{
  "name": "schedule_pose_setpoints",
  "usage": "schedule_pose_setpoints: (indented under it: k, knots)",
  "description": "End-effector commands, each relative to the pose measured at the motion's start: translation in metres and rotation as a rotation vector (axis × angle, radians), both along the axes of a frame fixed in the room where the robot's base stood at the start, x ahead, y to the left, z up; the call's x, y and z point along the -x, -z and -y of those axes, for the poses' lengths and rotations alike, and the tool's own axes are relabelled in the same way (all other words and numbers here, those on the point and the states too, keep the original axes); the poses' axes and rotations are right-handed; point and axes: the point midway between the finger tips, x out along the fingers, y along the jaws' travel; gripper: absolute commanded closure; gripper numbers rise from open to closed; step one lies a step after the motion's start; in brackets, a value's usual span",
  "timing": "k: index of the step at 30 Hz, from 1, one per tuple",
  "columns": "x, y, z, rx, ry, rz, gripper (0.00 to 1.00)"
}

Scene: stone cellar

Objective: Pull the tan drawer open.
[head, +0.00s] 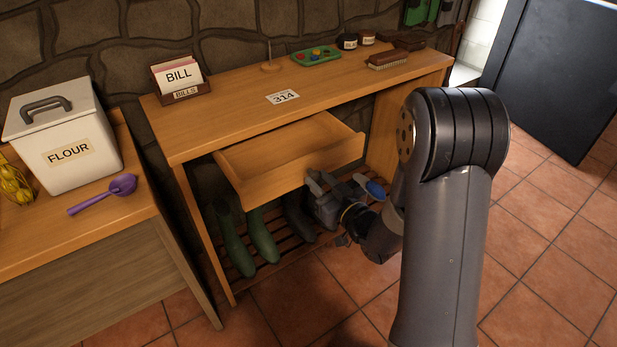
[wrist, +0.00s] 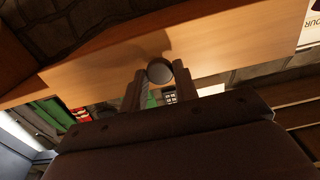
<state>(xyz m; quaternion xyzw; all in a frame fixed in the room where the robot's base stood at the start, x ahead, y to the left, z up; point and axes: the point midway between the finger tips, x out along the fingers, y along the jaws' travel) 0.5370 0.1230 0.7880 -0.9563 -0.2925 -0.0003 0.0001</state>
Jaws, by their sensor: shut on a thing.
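The tan drawer (head: 262,183) hangs under the top of a wooden bench (head: 240,124) and is pulled well out in the head view. Its inside looks empty. In the wrist view its front (wrist: 100,72) crosses the picture, with a round grey knob (wrist: 159,72) on it. My gripper (head: 314,183) is at the drawer front in the head view, and in the wrist view its two fingers (wrist: 158,86) are closed on either side of the knob. The knob is hidden by my gripper in the head view.
Green boots (head: 262,238) and dark boots (head: 298,218) stand on a slatted rack below the drawer. A blue-headed brush (head: 375,190) lies near my gripper. A flour bin (head: 62,137) stands on the left counter. Tiled floor (head: 540,240) to the right is clear.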

Motion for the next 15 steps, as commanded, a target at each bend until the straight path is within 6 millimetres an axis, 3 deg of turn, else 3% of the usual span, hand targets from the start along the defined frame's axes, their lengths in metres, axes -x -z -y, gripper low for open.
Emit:
schedule_pose_setpoints:
  k: [6, 15]
  knots:
    - [0.022, 0.001, 0.016, 0.001, 0.001, 0.001, 1.0]
    - [0.027, 0.0, 0.018, 0.001, -0.001, -0.002, 1.0]
